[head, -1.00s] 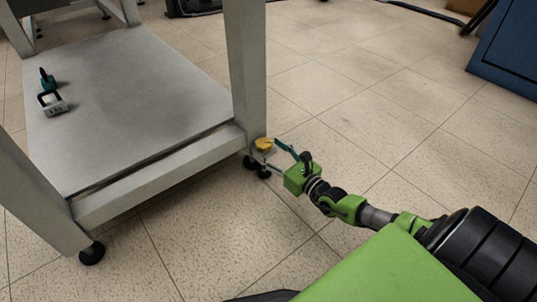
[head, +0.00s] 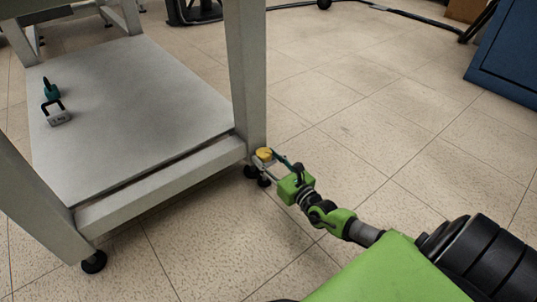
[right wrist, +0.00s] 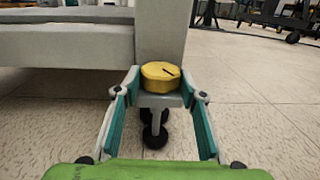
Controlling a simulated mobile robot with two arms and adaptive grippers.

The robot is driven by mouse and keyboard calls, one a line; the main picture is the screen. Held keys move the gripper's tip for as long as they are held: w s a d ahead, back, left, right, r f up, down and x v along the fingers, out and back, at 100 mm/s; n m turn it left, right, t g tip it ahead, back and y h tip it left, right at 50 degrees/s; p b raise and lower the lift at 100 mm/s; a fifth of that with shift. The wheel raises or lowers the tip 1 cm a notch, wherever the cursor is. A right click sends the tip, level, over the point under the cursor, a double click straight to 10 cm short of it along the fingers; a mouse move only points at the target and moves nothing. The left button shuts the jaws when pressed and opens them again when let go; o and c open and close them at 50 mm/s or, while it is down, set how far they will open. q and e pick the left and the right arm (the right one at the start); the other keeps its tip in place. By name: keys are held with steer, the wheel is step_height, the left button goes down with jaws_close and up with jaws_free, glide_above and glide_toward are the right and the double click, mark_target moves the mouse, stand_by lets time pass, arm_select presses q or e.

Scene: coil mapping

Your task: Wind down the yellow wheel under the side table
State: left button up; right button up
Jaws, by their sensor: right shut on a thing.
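The yellow wheel (head: 264,153) sits low at the foot of the side table's near right leg; the side table (head: 246,75) is grey with a lower shelf. My right gripper (head: 268,160) comes in from the right at wheel height. In the right wrist view its teal-padded fingers (right wrist: 160,88) close on both sides of the wheel. My left gripper is not in view.
A small weight (head: 58,116) and a teal-and-black item (head: 50,90) rest on the lower shelf. A blue cabinet (head: 510,55) stands at the far right. The tiled floor (head: 370,120) right of the table is clear.

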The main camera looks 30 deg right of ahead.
steer(key=h+p, duration=0.1)
steer(key=m+h+p, duration=0.2)
steer(key=shift+a+r, duration=0.25)
steer(key=shift+r, duration=0.1)
steer(key=shift+f+m+h+p, duration=0.1)
steer(key=shift+m+h+p, duration=0.5)
steer(key=shift+h+p, duration=0.15)
steer(key=shift+a+f+g+h, duration=0.1)
steer(key=shift+f+g+h, duration=0.15)
steer(key=shift+h, duration=0.3)
steer(key=o, duration=1.1)
steer(key=shift+s, duration=0.1)
